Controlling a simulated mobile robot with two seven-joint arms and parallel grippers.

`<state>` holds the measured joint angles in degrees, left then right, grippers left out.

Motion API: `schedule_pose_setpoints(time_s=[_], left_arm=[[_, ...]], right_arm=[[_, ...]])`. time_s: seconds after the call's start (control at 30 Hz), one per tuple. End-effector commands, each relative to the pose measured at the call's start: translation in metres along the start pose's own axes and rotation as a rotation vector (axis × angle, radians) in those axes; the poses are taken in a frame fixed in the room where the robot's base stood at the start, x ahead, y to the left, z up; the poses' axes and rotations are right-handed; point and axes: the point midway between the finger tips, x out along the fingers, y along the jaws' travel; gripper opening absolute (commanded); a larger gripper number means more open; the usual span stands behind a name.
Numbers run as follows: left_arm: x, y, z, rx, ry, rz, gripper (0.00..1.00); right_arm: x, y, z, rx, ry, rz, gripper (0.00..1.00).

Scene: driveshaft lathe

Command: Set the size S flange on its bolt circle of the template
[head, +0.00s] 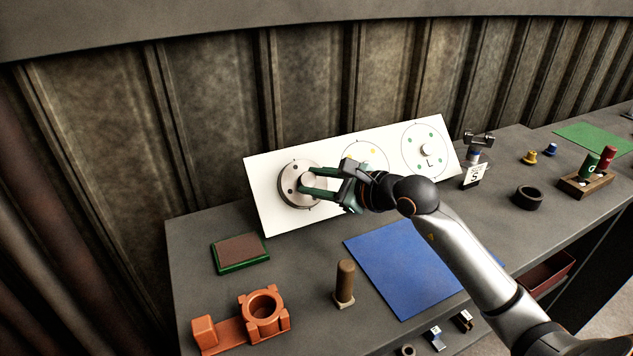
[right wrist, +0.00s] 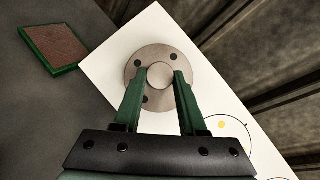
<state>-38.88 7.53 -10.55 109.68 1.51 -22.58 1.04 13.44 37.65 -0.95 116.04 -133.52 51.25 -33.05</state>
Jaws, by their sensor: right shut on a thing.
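The white template board (head: 268,215) leans upright at the back of the bench. A grey round flange (head: 288,187) with dark bolt holes lies flat against or very near its left circle. My right gripper (head: 308,184) is shut on the flange's central hub, with one green finger on each side. The flange (right wrist: 133,71) also shows in the right wrist view, with the fingers (right wrist: 158,80) around its hub. It covers the left circle's marks, so hole alignment is hidden. The middle circle (head: 373,152) has yellow dots. The right circle (head: 424,150) has green dots and the letter L. My left gripper is not in view.
A green-rimmed brown pad (head: 241,254), an orange fixture (head: 262,312) and an upright brown peg (head: 345,283) stand in front. A blue mat (head: 395,262) lies below my right arm. An S sign (head: 474,176), a black ring (head: 528,197) and a wooden rack (head: 584,185) are on the right.

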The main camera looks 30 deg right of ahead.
Motion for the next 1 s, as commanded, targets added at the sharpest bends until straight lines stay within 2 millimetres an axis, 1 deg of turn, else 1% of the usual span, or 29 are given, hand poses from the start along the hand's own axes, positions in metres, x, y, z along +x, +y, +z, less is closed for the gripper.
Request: schedule_pose_setpoints(time_s=[0.5, 0.53, 0.83, 1.0], left_arm=[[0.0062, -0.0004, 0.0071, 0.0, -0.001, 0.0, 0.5], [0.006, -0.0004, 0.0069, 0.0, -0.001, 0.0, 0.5], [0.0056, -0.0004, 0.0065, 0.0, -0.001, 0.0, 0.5], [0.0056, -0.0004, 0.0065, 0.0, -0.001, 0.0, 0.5]], right_arm=[[0.0098, -0.0019, -0.0045, -0.001, -0.007, -0.006, 0.0], [0.0099, -0.0021, -0.0043, -0.001, -0.007, -0.006, 0.42], [0.0099, -0.0011, -0.0054, 0.0, -0.003, -0.003, 0.76], [0.01, -0.0006, -0.006, 0.0, -0.002, -0.002, 0.76]])
